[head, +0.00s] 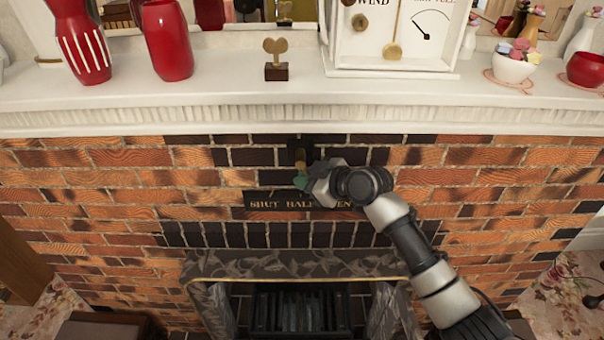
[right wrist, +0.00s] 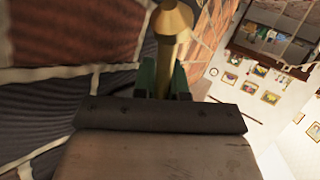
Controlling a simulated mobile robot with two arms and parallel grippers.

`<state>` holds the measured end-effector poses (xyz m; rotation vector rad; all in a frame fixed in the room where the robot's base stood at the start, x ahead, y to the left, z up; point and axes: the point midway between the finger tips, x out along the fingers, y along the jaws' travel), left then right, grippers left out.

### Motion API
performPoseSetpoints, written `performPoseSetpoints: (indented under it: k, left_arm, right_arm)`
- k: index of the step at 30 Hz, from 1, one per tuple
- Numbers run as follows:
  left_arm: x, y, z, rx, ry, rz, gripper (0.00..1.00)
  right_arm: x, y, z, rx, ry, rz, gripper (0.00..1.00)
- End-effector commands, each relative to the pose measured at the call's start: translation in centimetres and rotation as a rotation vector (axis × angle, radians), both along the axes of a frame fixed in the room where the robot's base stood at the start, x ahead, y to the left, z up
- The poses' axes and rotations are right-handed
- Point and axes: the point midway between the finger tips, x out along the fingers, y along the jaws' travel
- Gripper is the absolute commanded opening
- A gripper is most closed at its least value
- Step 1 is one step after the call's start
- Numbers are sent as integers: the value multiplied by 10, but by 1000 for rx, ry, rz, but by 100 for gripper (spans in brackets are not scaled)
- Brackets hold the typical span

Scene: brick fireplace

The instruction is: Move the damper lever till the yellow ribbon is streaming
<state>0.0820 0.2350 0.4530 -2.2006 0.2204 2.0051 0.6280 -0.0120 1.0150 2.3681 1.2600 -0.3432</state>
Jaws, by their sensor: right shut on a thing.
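The brass damper lever (head: 300,157) sits on a dark mount in the brickwork, above a dark plate (head: 262,204) lettered SHUT, HALF and a partly covered last word. My right gripper (head: 302,178) is at the lever's lower part, above the plate's middle, and covers its end. In the right wrist view, the lever's brass shaft and flared knob (right wrist: 172,22) stand between the green fingers, which are shut on it. I cannot make out a yellow ribbon in either view. My left gripper is not in view.
The white mantel (head: 200,98) juts out above the lever. It carries red vases (head: 168,40), a small brass ornament (head: 276,60), a white cased gauge (head: 395,40) and a bowl (head: 513,68). The fireplace grate (head: 300,310) is below. The brick face beside the lever is clear.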

Motion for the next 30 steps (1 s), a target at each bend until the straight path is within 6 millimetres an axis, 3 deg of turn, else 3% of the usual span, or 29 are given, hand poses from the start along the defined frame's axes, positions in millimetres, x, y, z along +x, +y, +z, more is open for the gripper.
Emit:
performPoseSetpoints:
  k: [17, 18, 22, 30]
  left_arm:
    - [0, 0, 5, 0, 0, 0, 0]
    - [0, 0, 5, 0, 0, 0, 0]
    - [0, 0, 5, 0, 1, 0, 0]
    - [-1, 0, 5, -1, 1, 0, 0]
  right_arm:
    - [0, -2, 0, -41, 1, 0, 0]
    - [0, -2, 0, -41, 1, 0, 17]
    - [0, -2, 0, -40, 1, 0, 37]
    - [0, -3, 1, -40, 1, 0, 38]
